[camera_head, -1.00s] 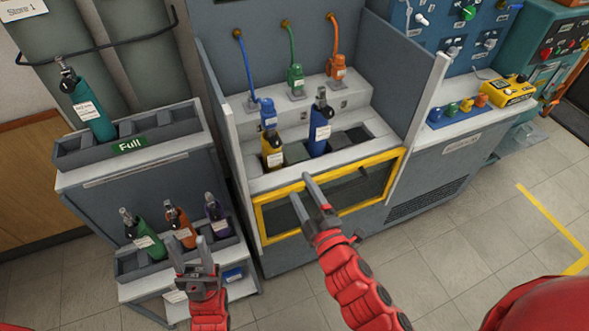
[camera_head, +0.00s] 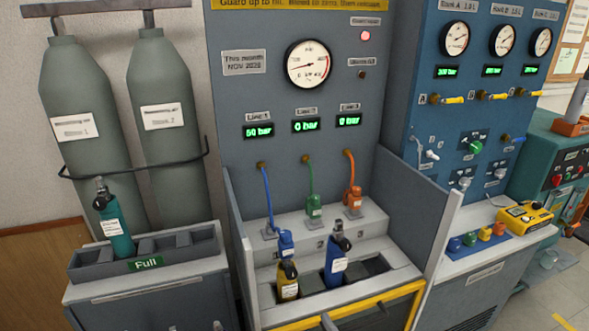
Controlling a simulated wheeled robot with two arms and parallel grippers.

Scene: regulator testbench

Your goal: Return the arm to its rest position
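Only small grey fingertips of my grippers show at the bottom edge of the head view. The left gripper (camera_head: 217,326) is in front of the cabinet under the Full rack. The right gripper (camera_head: 328,322) is in front of the yellow-framed guard (camera_head: 372,302) of the test bench. The rest of both grippers and the arms is below the picture, so I cannot see how wide they stand or whether they hold anything.
A yellow bottle (camera_head: 288,281) and a blue bottle (camera_head: 336,262) stand in the bench slots. A teal bottle (camera_head: 113,226) stands in the Full rack (camera_head: 90,266). Two grey cylinders (camera_head: 80,150) stand behind. The line displays (camera_head: 306,126) read about 50, 0 and 0 bar. A red lamp (camera_head: 365,36) glows.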

